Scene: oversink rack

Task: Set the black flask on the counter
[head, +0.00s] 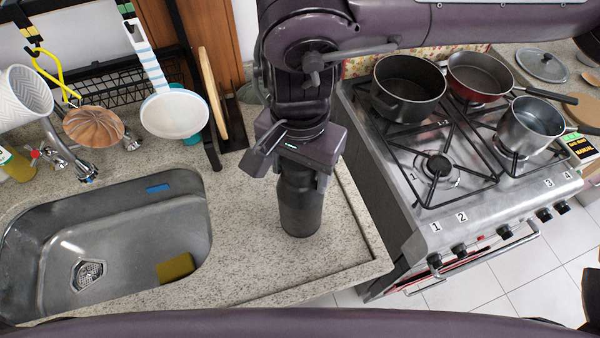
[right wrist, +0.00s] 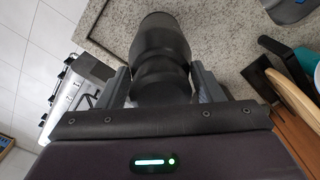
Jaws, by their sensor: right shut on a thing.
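The black flask (head: 301,208) is upright at the counter (head: 240,235), between the sink and the stove. Its base looks to be at the counter surface, but I cannot tell whether it touches. My right gripper (head: 300,172) comes from above and is shut on the upper part of the flask. In the right wrist view the flask (right wrist: 161,50) sits between the two fingers of the right gripper (right wrist: 163,88). The gripper hides the flask's top in the head view. My left gripper is not in view.
The sink (head: 130,240) lies to the left. The stove (head: 450,160) with a black pot (head: 408,85), a red pan (head: 482,75) and a steel saucepan (head: 532,128) is to the right. A dish rack (head: 125,85) and cutting board (head: 213,92) stand behind left. Counter in front of the flask is clear.

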